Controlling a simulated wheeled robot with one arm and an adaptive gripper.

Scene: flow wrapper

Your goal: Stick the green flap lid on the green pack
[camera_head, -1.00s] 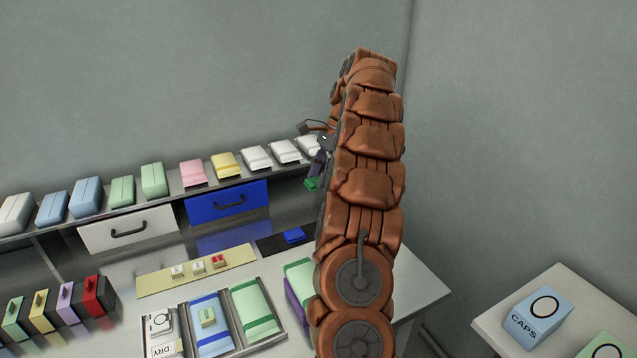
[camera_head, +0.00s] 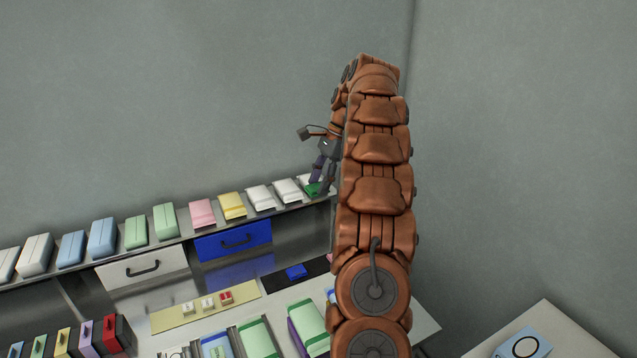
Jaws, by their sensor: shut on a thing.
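My gripper (camera_head: 320,181) is at the right end of the back shelf, left of my arm, with its fingers pointing down. It is shut on a small dark green piece, which looks like the green flap lid (camera_head: 313,189). The lid shows in front of the last white pack, partly covered by the fingers. A light green pack with a darker green band (camera_head: 257,338) lies in the tray at the bottom edge, cut off by the frame. Another light green pack (camera_head: 309,325) with a purple side is right of it. I cannot tell which is the task's pack.
The shelf holds a row of packs, including two light green ones (camera_head: 165,222), a pink one (camera_head: 202,212) and a yellow one (camera_head: 232,206). A blue drawer (camera_head: 233,241) is below. A side table (camera_head: 560,338) is at bottom right.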

